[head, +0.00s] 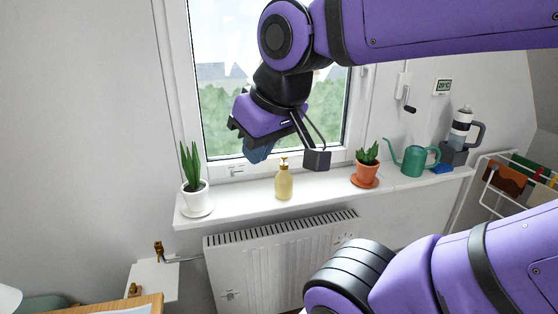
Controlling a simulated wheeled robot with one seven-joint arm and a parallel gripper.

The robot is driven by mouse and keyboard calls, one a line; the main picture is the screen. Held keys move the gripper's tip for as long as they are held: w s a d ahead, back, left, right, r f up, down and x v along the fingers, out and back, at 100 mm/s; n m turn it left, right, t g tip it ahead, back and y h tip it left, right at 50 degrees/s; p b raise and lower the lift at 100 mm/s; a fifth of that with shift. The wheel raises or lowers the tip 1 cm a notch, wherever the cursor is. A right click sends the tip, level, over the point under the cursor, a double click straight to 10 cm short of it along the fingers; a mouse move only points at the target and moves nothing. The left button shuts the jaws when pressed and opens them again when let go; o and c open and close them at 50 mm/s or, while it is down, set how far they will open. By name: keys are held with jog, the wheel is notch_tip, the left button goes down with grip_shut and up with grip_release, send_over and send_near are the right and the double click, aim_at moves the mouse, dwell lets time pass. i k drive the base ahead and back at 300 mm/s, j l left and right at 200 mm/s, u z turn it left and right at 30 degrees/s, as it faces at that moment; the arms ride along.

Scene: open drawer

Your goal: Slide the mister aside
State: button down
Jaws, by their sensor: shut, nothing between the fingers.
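The mister (284,184) is a pale yellow bottle with a gold spray top. It stands upright near the middle of the white windowsill (235,203). My gripper (317,160) is shut and empty, with its dark tips above and to the right of the mister in the picture. A gap shows between the tips and the bottle. The wrist hangs above the mister in front of the window, and the mister's body is in plain view. How far the tips are from the sill in depth is hard to tell.
A spiky plant in a white pot (195,195) stands on the sill's left end. Bare sill lies on both sides of the mister. A radiator (270,262) is below.

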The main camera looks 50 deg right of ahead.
aim_at(284, 180)
jog(key=i+l+z, duration=0.1)
jog(key=l+z, duration=0.2)
jog(key=l, duration=0.15)
jog(key=i+l+z, duration=0.15)
jog(key=l+z, duration=0.2)
jog(key=i+l+z, duration=0.3)
jog(key=k+l, duration=0.1)
jog(key=l, duration=0.05)
